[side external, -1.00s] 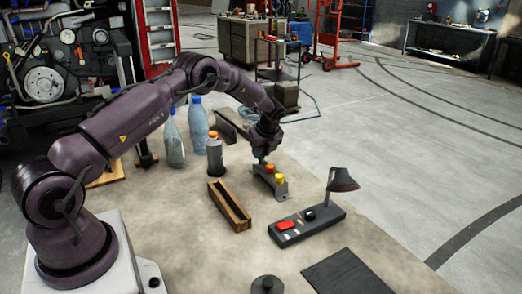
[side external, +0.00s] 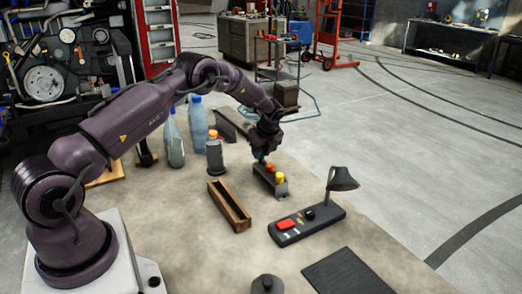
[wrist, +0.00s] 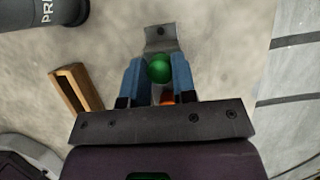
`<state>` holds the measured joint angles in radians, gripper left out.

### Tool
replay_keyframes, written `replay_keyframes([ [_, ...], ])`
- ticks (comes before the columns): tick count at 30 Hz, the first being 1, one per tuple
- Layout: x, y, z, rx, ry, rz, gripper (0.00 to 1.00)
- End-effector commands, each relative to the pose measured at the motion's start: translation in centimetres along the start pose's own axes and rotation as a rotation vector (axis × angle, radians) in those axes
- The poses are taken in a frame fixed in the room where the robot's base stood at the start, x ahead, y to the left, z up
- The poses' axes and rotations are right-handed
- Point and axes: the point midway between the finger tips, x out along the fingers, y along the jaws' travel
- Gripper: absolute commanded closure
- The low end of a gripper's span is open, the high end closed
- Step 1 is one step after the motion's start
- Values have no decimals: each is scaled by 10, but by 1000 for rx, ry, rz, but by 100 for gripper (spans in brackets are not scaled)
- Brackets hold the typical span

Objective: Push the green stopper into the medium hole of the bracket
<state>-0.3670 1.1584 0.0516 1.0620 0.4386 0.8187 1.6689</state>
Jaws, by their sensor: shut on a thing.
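The green stopper (wrist: 159,68) is between the blue fingers of my gripper (wrist: 157,78) in the wrist view. My gripper (side external: 262,156) is shut on it, at the far end of the grey bracket in the side view. The bracket (wrist: 161,37) extends beyond the fingertips in the wrist view, with one small hole near its end. An orange stopper (side external: 270,168) and a yellow stopper (side external: 280,177) sit in the bracket's nearer part. The orange one (wrist: 167,97) partly shows between the fingers. The stopper hides the medium hole, so I cannot tell how deep it is.
A wooden tray (side external: 240,218) lies left of the bracket. A black control box (side external: 300,229) with a red button and lamp stands in front. The tabletop right of the bracket is clear.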

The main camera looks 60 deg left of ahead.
Motion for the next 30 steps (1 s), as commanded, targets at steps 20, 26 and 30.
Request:
replay_keyframes([
  [20, 2, 0, -1, 0, 0, 0, 96],
  [26, 5, 0, -2, 0, 0, 0, 96],
  [30, 6, 0, -2, 0, 0, 0, 96],
])
